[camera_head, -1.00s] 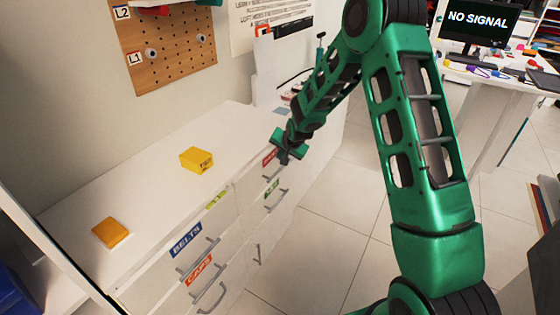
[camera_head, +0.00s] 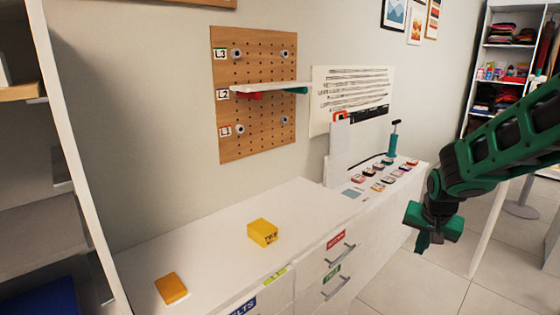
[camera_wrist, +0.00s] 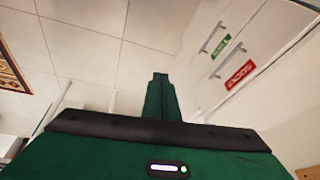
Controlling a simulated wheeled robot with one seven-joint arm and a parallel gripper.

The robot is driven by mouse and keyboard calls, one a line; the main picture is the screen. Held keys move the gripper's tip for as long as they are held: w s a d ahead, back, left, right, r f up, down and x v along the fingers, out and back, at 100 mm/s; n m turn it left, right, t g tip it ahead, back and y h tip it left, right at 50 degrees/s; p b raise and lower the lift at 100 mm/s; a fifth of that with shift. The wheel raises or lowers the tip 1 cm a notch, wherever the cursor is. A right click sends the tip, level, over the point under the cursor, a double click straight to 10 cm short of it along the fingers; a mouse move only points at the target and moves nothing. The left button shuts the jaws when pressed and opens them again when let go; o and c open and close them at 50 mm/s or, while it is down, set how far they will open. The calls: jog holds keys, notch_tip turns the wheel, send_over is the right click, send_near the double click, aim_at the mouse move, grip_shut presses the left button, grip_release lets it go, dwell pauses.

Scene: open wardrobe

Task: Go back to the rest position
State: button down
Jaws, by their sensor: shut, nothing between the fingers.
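My green gripper (camera_head: 432,240) hangs at the right of the head view, in front of the white drawer unit (camera_head: 215,248) and clear of it. Its fingers are shut with nothing between them. In the wrist view the closed fingers (camera_wrist: 160,95) point toward the tiled floor. My arm reaches in from the right edge of the head view.
A yellow box (camera_head: 263,232) and an orange block (camera_head: 171,289) lie on the unit's top. Several small items (camera_head: 384,175) lie farther back. A pegboard (camera_head: 255,140) with a white shelf hangs on the wall. Drawer handles (camera_head: 340,254) stick out. Tiled floor (camera_head: 395,285) is free at the right.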

jog(key=s+r+g+y, duration=0.1)
jog(key=s+r+g, duration=0.1)
jog(key=s, duration=1.4)
jog(key=s+d+r+g+y, duration=0.1)
jog(key=s+r+g, duration=0.1)
jog(key=s, duration=1.4)
jog(key=shift+s+d+r+n, duration=0.2)
jog(key=shift+r+n, duration=0.1)
jog(key=shift+r, duration=0.55)
